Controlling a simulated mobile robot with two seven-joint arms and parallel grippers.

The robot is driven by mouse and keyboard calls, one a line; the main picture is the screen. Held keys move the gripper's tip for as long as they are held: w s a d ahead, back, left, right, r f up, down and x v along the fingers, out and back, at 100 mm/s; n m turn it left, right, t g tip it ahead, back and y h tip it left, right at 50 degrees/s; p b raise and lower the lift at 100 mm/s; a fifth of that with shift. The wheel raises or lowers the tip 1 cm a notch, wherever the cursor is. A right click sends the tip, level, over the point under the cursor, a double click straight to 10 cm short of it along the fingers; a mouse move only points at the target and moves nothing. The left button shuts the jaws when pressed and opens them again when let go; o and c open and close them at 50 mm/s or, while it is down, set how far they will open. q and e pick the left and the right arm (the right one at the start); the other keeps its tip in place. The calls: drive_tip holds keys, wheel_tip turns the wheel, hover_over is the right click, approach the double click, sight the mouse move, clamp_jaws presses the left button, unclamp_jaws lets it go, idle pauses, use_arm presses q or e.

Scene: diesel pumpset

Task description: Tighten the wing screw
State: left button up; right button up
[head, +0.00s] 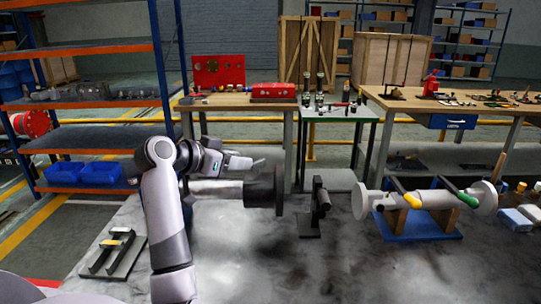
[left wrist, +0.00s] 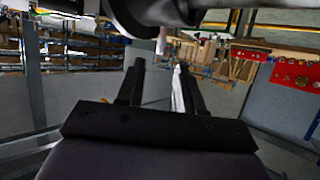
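I cannot make out the wing screw for certain in either view. My left gripper (head: 258,163) is just above a grey cylinder (head: 218,187) with a black drum and flange (head: 262,188) on the workbench. In the left wrist view the two dark fingers of the left gripper (left wrist: 160,68) stand apart, and nothing is clearly clamped between them. A dark rounded part (left wrist: 130,14) fills the top of that view, beyond the fingertips. A small pinkish upright piece (left wrist: 162,40) shows between the tips; I cannot tell what it is. My right gripper is not in view.
A black bracket stand (head: 317,207) is right of the flange. A pipe with yellow and green handled valves (head: 430,199) rests on a blue base (head: 418,228). A dark fixture (head: 113,252) lies at the front left. The bench's front middle is clear.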

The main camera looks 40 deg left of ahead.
sight(257, 161)
use_arm(q)
drive_tip(key=shift+p+x, duration=0.45)
drive_tip(key=shift+x, duration=3.05)
clamp_jaws()
